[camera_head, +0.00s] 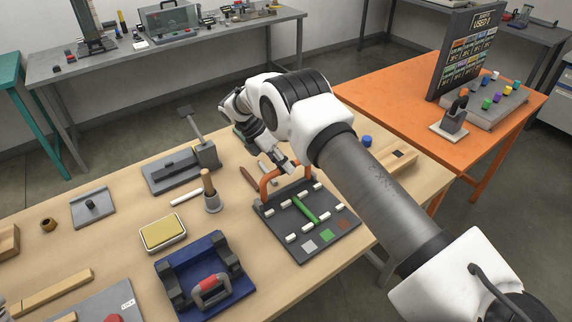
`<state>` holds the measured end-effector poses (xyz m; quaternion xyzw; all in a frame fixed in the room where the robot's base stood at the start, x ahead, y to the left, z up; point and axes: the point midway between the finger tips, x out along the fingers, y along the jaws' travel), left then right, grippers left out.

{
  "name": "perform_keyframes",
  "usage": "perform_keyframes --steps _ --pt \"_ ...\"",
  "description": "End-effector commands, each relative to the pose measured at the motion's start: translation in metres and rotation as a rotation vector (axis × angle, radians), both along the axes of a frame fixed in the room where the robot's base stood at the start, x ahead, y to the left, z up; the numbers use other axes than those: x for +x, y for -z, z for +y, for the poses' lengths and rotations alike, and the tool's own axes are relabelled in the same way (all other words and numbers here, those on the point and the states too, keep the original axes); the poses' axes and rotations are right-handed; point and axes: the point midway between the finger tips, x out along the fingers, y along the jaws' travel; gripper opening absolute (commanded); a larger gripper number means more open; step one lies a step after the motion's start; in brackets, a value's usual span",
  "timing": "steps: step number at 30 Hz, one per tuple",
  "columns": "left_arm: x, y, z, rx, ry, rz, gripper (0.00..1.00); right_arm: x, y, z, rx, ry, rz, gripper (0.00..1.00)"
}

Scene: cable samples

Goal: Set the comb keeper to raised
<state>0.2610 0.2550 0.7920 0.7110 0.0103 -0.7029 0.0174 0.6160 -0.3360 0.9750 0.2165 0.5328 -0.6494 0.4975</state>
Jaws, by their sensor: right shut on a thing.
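A dark board (335,228) lies on the wooden table, with short white blocks in rows and a green bar (305,209) between them. An orange arched bar (265,186) stands up at the board's far edge; I take it to be the comb keeper. My right gripper (286,168) reaches in from above and behind the board and is shut on the top of the orange bar. The fingers are small and partly hidden, so the exact grip is unclear.
A blue fixture with a red-grey handle (210,286), a yellow pad (163,232) and a wooden-handled tool (209,190) are left of the board. A grey lever press (180,168) stands behind. An orange table (400,85) is at right.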

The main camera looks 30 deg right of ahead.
Motion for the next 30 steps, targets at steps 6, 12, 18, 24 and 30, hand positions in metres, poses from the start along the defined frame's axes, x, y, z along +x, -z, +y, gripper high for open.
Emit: perform_keyframes --steps 6,12,18,24,30 --pt "0.0000 0.0002 0.0000 0.000 0.000 0.000 0.40 0.0071 -0.0027 -0.0009 -0.001 -0.010 -0.028 0.46" --pt "0.0001 -0.0001 0.0000 0.000 0.000 0.000 0.40 0.0067 -0.0028 -0.0009 -0.001 -0.009 -0.027 0.46" --pt "-0.0001 -0.0003 0.0000 0.000 0.000 0.000 0.40 0.0060 -0.0028 -0.0007 0.000 -0.009 -0.024 0.46" --pt "0.0000 -0.0002 0.0000 0.000 0.000 0.000 0.40 0.0055 -0.0023 -0.0007 0.000 -0.008 -0.022 0.46" --pt "0.0000 -0.0002 0.0000 0.000 0.000 0.000 0.40 0.0051 -0.0019 -0.0005 0.001 -0.007 -0.021 0.46"
